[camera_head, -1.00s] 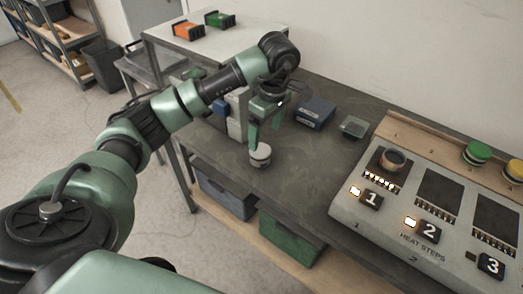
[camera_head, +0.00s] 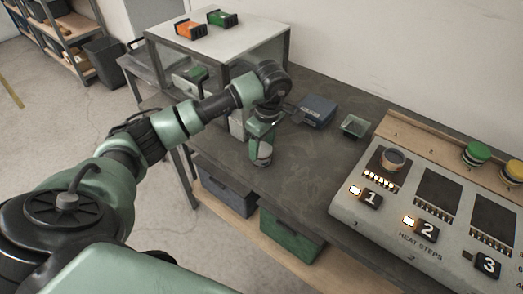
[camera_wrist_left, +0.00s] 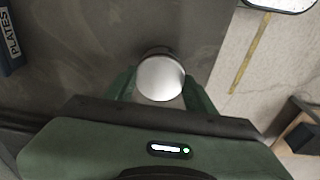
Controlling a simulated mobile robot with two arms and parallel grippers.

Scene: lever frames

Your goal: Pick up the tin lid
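The tin (camera_head: 260,160) stands upright near the front edge of the dark workbench, its pale round lid (camera_wrist_left: 160,78) facing up in the left wrist view. In the head view my left gripper (camera_head: 262,146) is down at the tin and hides part of it and most of the lid. In the left wrist view the green fingers of my left gripper (camera_wrist_left: 160,90) are spread, one on each side of the lid. Whether they touch its rim I cannot tell. My right gripper is not in view.
The heat-steps panel (camera_head: 405,238) fills the right side. A raised white-topped shelf (camera_head: 240,42) stands behind my left arm. Bare bench lies right of the tin.

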